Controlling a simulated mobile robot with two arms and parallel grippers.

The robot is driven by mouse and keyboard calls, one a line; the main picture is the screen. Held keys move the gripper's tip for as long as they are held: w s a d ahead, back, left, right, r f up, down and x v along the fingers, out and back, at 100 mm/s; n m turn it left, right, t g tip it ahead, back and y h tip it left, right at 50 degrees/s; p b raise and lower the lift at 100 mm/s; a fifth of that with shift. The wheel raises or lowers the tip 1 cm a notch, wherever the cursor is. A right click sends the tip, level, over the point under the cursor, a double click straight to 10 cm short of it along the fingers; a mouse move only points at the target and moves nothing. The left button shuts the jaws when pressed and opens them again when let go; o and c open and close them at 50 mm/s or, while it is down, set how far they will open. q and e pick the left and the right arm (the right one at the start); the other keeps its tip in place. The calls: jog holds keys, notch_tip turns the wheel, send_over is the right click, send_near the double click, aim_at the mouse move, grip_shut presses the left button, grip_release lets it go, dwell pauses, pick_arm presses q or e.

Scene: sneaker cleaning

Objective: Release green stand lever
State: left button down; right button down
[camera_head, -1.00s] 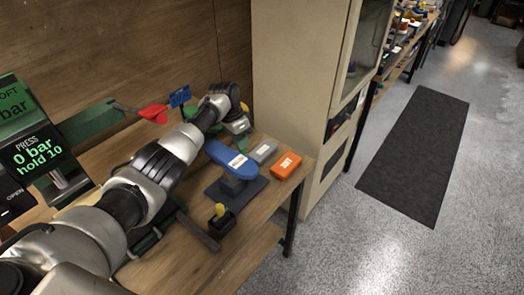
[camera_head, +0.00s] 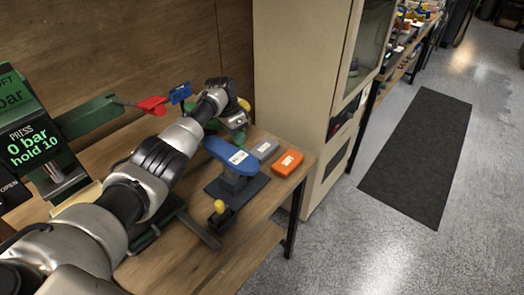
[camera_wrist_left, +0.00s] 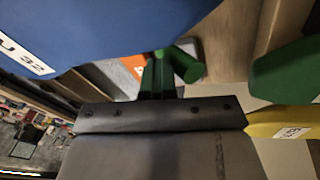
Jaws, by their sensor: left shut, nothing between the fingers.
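The blue foot-shaped form (camera_head: 230,156) with a white label sits on a dark stand (camera_head: 249,186) on the wooden bench. My left gripper (camera_head: 237,122) is just behind it, pointing down. A small green part (camera_head: 239,139), which may be the lever, shows under the gripper. In the left wrist view, the shut left gripper (camera_wrist_left: 155,65) shows as two narrow green fingers side by side. A green rounded bar (camera_wrist_left: 186,63), likely the lever, is beside the fingertips; I cannot tell if they touch. The blue form (camera_wrist_left: 100,25) fills the upper left. My right gripper is not in view.
An orange block (camera_head: 287,163) and a grey block (camera_head: 264,149) lie right of the stand. A black holder with a yellow-topped item (camera_head: 220,212) stands in front. A tall beige cabinet (camera_head: 290,80) rises behind. A pressure display (camera_head: 35,146) is at the left.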

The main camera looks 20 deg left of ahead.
pick_arm(q)
jog(key=b+v, duration=0.1)
jog(key=v, duration=0.6)
jog(key=shift+r, duration=0.25)
jog(key=shift+a, duration=0.15)
jog(key=shift+f, duration=0.1)
